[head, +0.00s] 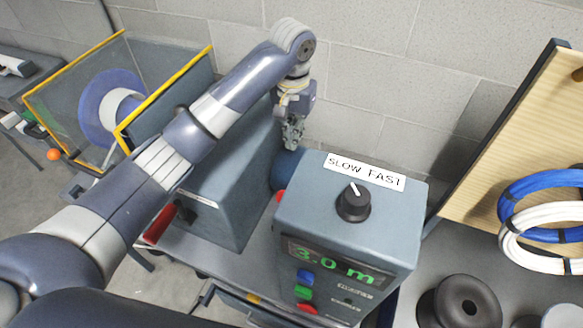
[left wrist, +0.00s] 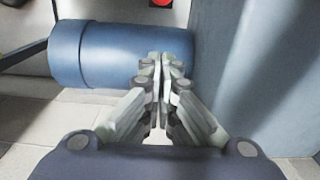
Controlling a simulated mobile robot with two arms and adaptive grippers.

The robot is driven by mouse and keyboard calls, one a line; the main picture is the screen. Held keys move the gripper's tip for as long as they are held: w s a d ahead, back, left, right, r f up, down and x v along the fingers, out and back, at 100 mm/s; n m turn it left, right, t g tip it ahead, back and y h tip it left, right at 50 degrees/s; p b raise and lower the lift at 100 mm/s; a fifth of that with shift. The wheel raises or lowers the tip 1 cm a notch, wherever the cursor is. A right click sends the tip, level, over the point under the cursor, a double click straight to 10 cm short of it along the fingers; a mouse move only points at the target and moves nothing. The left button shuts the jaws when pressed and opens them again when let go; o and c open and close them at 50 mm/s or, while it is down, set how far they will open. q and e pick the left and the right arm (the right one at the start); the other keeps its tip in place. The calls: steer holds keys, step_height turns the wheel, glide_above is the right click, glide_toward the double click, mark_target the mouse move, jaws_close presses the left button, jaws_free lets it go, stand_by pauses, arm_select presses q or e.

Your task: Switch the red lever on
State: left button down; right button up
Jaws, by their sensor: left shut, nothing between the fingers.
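A red bar-shaped part (head: 160,223) shows at the lower left of the grey machine housing (head: 225,195), partly behind my left arm; it may be the red lever, but I cannot tell its setting. A small red part (head: 280,196) also shows at the left edge of the control box (head: 345,210). In the left wrist view a red round part (left wrist: 161,3) is cut off at the top edge. My left gripper (head: 293,138) is shut and empty, pointing down above the blue cylinder (head: 287,168). In the left wrist view its fingertips (left wrist: 160,62) lie in front of the blue cylinder (left wrist: 110,55).
The control box carries a black knob (head: 353,203) under a SLOW FAST label, a green 3.0 m display, and blue, green and red buttons. A yellow-edged guard (head: 120,140) stands at left. Blue and white cable coils (head: 545,200) hang at right. A block wall stands behind.

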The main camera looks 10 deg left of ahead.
arm_select(q)
step_height(320, 180, down, 10)
steer(key=p, duration=0.3)
steer(key=shift+w+f+p, duration=0.1)
steer(key=shift+p, duration=0.25)
steer(key=s, duration=0.1)
steer(key=s+p, duration=0.1)
steer(key=s+f+p, duration=0.1)
steer(key=shift+s+a, duration=0.3)
steer(key=shift+s, duration=0.05)
arm_select(e)
step_height(320, 180, up, 6)
steer(key=shift+a, duration=0.2)
arm_select(q)
steer(key=shift+w+f, duration=0.1)
steer(key=shift+w, duration=0.05)
arm_select(e)
steer(key=shift+f, duration=0.1)
